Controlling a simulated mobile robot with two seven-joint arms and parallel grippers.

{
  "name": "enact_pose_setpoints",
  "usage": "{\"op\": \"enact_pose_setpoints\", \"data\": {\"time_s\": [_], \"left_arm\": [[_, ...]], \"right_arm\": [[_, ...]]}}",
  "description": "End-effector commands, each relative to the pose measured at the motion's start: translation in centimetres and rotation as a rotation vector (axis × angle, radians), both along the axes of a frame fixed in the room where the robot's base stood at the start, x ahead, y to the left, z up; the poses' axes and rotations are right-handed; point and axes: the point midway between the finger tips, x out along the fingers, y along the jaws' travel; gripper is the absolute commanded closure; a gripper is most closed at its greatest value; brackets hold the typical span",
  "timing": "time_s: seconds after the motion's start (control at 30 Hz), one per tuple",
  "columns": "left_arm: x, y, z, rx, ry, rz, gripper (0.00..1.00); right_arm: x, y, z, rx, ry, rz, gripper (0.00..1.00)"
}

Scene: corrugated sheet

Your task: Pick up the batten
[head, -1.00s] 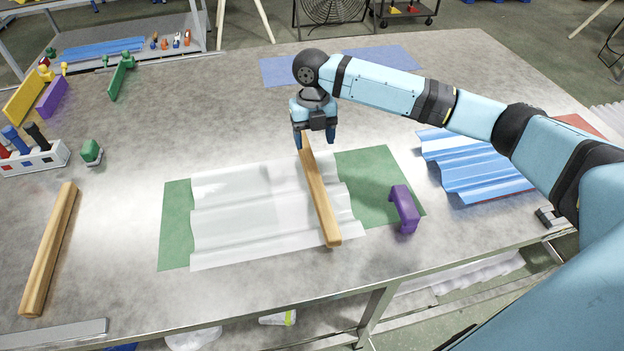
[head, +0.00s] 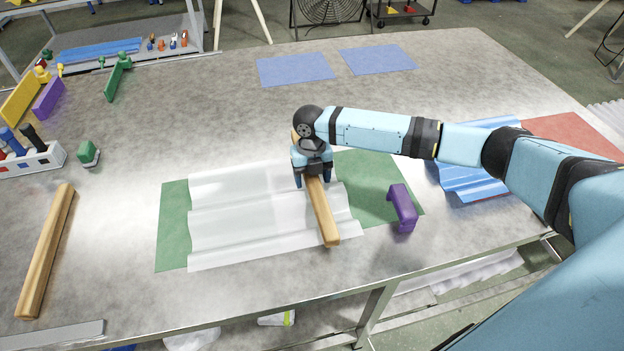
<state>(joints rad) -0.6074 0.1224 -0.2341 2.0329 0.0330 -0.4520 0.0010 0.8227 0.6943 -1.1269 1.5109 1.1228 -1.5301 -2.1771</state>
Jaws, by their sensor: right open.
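A wooden batten (head: 323,215) lies across the right part of a clear corrugated sheet (head: 240,210), which rests on a green mat (head: 173,225). A second wooden batten (head: 45,252) lies on the table at the left. My right gripper (head: 313,182) is open, pointing down, with its fingers on either side of the first batten's upper half. The gripper and wrist hide part of that batten, and its far end just shows behind the wrist. I cannot tell whether the fingers touch it. My left gripper is not in view.
A purple bracket (head: 403,208) stands right of the batten. A blue corrugated sheet (head: 468,180) lies under my right arm, near a red mat (head: 572,133).

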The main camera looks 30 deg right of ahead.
Motion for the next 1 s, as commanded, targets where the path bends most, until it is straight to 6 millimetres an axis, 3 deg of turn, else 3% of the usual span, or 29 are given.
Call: {"op": "enact_pose_setpoints", "data": {"time_s": [0.17, 0.4, 0.47, 0.77, 1.0], "left_arm": [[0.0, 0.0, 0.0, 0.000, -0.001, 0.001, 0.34], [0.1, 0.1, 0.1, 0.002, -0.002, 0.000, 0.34], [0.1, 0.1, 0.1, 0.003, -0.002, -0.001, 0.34], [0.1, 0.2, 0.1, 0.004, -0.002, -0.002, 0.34], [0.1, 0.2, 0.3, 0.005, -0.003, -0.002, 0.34]], "right_arm": [[0.0, 0.0, 0.0, 0.000, -0.001, 0.000, 0.34], [0.0, 0.0, 0.0, 0.000, 0.000, 0.000, 0.89], [0.0, 0.0, 0.0, 0.000, 0.000, 0.000, 1.00], [0.0, 0.0, 0.3, 0.001, -0.001, 0.000, 1.00], [0.1, 0.0, 3.0, 0.001, -0.003, 0.000, 1.00]]}}
